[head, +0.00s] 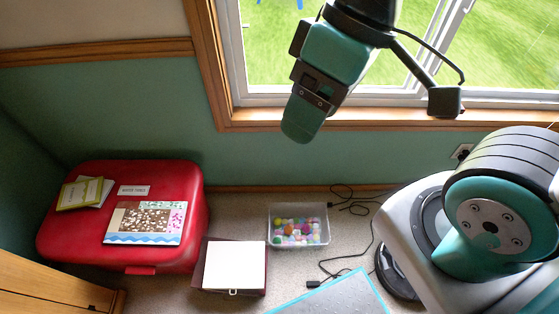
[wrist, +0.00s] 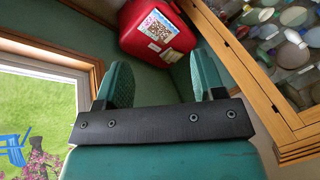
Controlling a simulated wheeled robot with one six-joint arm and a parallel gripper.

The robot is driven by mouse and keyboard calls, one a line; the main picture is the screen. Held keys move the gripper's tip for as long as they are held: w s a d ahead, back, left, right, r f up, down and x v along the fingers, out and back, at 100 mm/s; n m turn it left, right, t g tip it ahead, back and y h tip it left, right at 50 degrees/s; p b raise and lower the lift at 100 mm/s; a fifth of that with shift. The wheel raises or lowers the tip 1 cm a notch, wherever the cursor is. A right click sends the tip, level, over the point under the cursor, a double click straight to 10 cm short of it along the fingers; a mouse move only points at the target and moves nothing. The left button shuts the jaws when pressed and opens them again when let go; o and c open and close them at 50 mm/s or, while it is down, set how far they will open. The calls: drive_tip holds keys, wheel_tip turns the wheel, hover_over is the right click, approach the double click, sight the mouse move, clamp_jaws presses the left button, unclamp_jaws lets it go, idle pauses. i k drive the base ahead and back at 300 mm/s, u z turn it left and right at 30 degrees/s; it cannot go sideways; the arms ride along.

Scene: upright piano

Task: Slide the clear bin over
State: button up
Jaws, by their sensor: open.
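The clear bin (head: 310,243) stands on the carpet by the teal wall, low in the middle of the head view. It holds several small colourful balls. My gripper (head: 301,128) hangs high above and well apart from the bin, in front of the window. In the wrist view my gripper (wrist: 161,78) shows two teal fingers spread apart with nothing between them. The clear bin does not show in the wrist view.
A red chest (head: 190,195) with booklets on its lid stands at left; it also shows in the wrist view (wrist: 181,40).

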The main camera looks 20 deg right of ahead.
sight(295, 215)
drive_tip(key=z, duration=0.35)
drive_tip(key=k, duration=1.25)
drive_tip(key=u, duration=0.35)
